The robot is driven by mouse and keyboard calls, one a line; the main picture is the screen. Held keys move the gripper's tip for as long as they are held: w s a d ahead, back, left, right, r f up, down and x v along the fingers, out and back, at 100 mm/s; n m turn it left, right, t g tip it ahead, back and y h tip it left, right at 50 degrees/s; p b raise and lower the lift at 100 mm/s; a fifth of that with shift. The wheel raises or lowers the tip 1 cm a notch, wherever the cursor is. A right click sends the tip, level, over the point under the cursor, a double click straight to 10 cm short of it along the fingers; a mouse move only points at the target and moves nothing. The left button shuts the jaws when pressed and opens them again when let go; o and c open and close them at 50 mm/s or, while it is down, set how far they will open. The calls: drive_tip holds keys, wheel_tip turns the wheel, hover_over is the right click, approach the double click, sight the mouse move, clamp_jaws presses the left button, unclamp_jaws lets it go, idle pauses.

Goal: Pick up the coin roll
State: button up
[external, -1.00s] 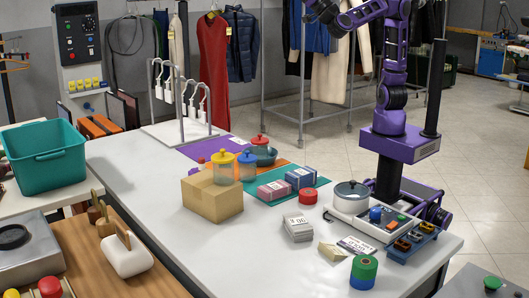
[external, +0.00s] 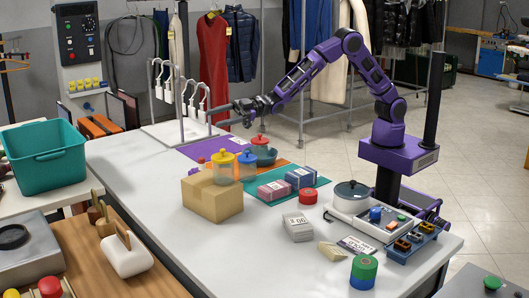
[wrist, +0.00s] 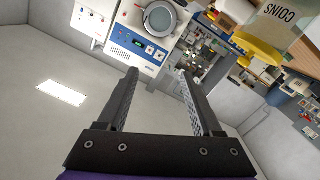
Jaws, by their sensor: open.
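No thing in view can be surely told as the coin roll. My gripper (external: 212,117) is stretched out to the left above the far part of the table, near the white hanger rack, well apart from both. In the wrist view my gripper (wrist: 157,72) has its two fingers spread, with nothing between them.
The hanger rack (external: 181,115) stands close to my gripper. The table's left front is clear.

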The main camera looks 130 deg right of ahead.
sight(202, 163)
drive_tip(key=s+d+f+m+g+b, duration=0.1)
drive_tip(key=s+d+f+m+g, duration=0.15)
drive_tip(key=d+f, duration=0.5)
drive_tip(key=s+d+f+m+g, duration=0.1)
drive_tip(key=s+d+f+m, duration=0.25)
drive_tip(key=f, duration=0.65)
drive_tip(key=shift+n+g, duration=0.25)
drive_tip(key=shift+n, duration=0.25)
drive_tip(key=x, duration=0.7)
drive_tip(key=shift+w+d+f+b, duration=0.15)
drive_tip(key=shift+w+b, duration=0.1)
drive_tip(key=shift+b, duration=0.1)
clamp_jaws()
